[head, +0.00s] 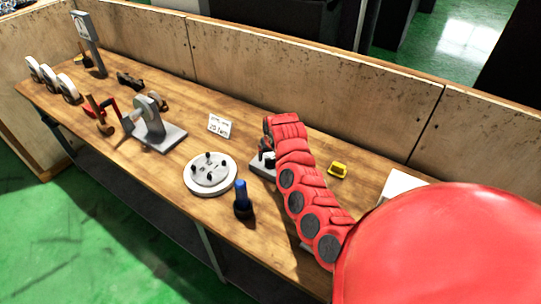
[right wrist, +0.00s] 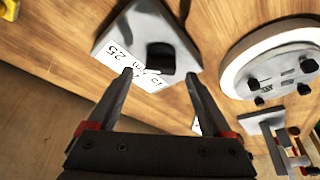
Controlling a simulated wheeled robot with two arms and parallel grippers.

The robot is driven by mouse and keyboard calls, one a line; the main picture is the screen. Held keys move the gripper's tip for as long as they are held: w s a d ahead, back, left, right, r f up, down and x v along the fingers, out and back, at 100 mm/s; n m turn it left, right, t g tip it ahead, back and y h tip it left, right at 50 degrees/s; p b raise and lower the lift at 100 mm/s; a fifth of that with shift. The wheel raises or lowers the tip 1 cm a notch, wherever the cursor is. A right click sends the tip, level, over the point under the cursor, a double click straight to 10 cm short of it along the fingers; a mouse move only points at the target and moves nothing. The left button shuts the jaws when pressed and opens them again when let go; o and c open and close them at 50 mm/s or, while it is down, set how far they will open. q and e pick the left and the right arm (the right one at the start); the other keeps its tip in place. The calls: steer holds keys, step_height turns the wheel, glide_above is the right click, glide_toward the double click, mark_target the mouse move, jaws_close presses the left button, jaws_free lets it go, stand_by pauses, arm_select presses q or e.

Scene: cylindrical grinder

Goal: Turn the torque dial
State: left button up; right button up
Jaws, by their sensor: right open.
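The torque dial is a black knob (right wrist: 160,57) on a grey block (right wrist: 142,27) in the right wrist view. A white label with "25" and other markings (right wrist: 116,60) lies along one edge of the block. In the head view the grey block (head: 262,168) shows partly, with my right arm covering the rest of it. My right gripper (right wrist: 159,75) is open, its two fingertips on either side of the knob's near end, with nothing clamped. I cannot tell whether a finger touches the knob. In the head view my right gripper (head: 266,152) is mostly hidden. My left gripper is out of view.
A round white disc with black knobs (head: 210,187) and a blue-handled tool (head: 243,205) stand close by. A white card (head: 219,125) lies behind the disc. A grinder (head: 155,128) stands further left. A yellow object (head: 338,170) lies to the right. A wooden wall (head: 310,95) borders the bench's back.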

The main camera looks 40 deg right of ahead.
mark_target(270, 162)
steer(key=shift+x, duration=1.3)
jaws_close()
